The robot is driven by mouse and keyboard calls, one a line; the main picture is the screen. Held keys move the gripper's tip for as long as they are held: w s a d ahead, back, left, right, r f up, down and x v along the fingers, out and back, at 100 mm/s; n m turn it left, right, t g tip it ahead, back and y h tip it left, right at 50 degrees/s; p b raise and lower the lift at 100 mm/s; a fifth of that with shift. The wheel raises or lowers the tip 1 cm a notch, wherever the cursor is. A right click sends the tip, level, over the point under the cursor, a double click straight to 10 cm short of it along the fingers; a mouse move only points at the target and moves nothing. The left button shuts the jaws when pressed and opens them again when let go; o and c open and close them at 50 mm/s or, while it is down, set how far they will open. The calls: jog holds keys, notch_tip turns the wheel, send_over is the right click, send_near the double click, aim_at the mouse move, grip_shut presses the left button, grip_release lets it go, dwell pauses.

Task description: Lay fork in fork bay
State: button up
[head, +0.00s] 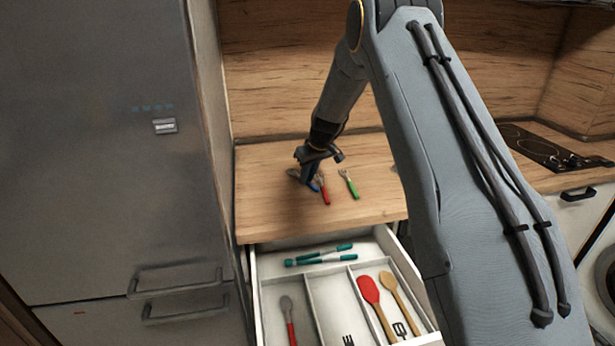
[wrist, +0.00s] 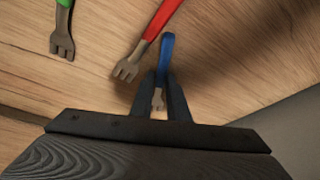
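A blue-handled fork (wrist: 166,52) lies at my gripper (wrist: 161,78), with its grey tines showing between the fingers in the wrist view. The fingers are close together on either side of it, at counter height, and look closed on it. In the head view my gripper (head: 311,172) is over the wooden counter and the blue handle (head: 314,187) shows beside it. A red-handled fork (wrist: 154,35) and a green-handled fork (wrist: 62,30) lie apart on the counter. Below, the middle drawer bay (head: 335,300) is empty and has a dark fork mark near its front.
The open drawer's left bay holds a red-handled utensil (head: 289,318). The right bay holds a red spoon (head: 371,293) and a wooden spoon (head: 397,297). Teal-handled utensils (head: 320,256) lie in the back bay. A fridge (head: 110,150) stands left; a hob (head: 545,150) is right.

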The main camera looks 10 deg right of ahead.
jog(key=shift+s+a+f, duration=0.15)
jog(key=shift+s+f, duration=0.05)
jog(key=shift+r+p, duration=0.25)
jog(key=shift+p, duration=0.05)
jog(key=b+v, duration=0.4)
jog(key=v, duration=0.8)
jog(key=shift+o, duration=1.2)
jog(key=s+f+m+g+h, duration=0.1)
jog(key=s+f+m, duration=0.1)
jog(key=s, duration=1.7)
jog(key=s+a+f+m+g, duration=0.1)
jog(key=s+f, duration=0.4)
jog(key=s, duration=1.4)
jog(key=shift+a+f+m+g+h, duration=0.3)
jog(key=shift+m+g+h, duration=0.15)
jog(key=shift+m, duration=0.35)
jog(key=w+r+n+t, duration=0.1)
jog(key=w, duration=1.3)
jog(key=w+r+n+t+y, duration=0.1)
jog(key=w, duration=1.3)
jog(key=w+r+n+t+p, duration=0.1)
jog(key=w+n, duration=0.1)
jog(key=w, duration=1.3)
jog(key=shift+a+r+y, duration=0.15)
jog(key=shift+r+y, duration=0.2)
jog(key=shift+w+a+f, duration=0.1)
jog(key=shift+w+f, duration=0.05)
jog(key=shift+w, duration=0.05)
jog(key=shift+p+x, duration=1.8)
jog(key=shift+x, duration=1.8)
